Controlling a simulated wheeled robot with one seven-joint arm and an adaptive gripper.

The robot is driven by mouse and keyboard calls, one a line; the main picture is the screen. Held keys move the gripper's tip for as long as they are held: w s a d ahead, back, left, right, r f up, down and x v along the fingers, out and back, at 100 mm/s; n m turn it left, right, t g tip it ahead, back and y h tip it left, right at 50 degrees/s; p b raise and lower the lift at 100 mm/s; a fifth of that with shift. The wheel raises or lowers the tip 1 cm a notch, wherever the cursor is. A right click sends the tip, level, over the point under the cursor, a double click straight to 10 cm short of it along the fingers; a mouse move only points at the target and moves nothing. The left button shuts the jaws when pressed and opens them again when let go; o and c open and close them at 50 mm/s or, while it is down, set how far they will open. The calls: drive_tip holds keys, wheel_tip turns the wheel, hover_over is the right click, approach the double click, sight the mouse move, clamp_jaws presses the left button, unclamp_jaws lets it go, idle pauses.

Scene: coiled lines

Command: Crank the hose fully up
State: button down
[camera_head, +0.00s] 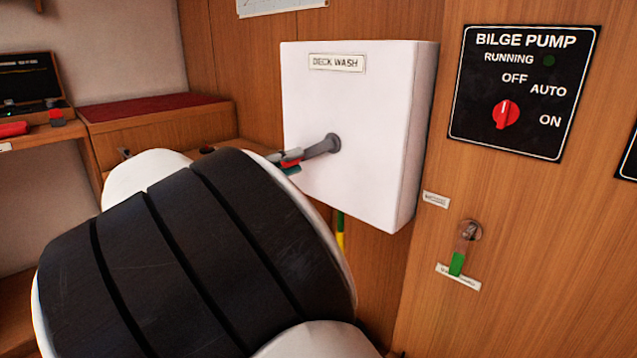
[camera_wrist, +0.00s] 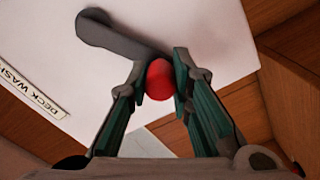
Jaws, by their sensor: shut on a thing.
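The white hose box (camera_head: 375,120) labelled "DECK WASH" is fixed to the wood wall. A grey crank arm (camera_head: 322,146) comes off its front face and points left and slightly down in the head view. In the wrist view the crank arm (camera_wrist: 118,38) runs from its hub to a red knob (camera_wrist: 160,79). My gripper (camera_wrist: 161,80) is shut on the red knob, one finger on each side. In the head view my gripper (camera_head: 288,161) is small and partly hidden by my arm. The hose (camera_head: 340,232), green and yellow, hangs below the box, mostly hidden.
A bilge pump panel (camera_head: 525,90) with a red switch is on the wall to the right. A small green-handled lever (camera_head: 458,262) sits below it. A wooden bench with a red top (camera_head: 150,106) stands at the left. My arm covers the lower middle.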

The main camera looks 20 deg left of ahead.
drive_tip(key=shift+a+r+m+b, duration=0.3)
drive_tip(key=shift+r+m+b, duration=0.25)
drive_tip(key=shift+m+b, duration=0.25)
drive_tip(key=shift+w+r, duration=0.1)
drive_tip(key=c, duration=1.4)
unclamp_jaws()
drive_tip(key=v, duration=1.2)
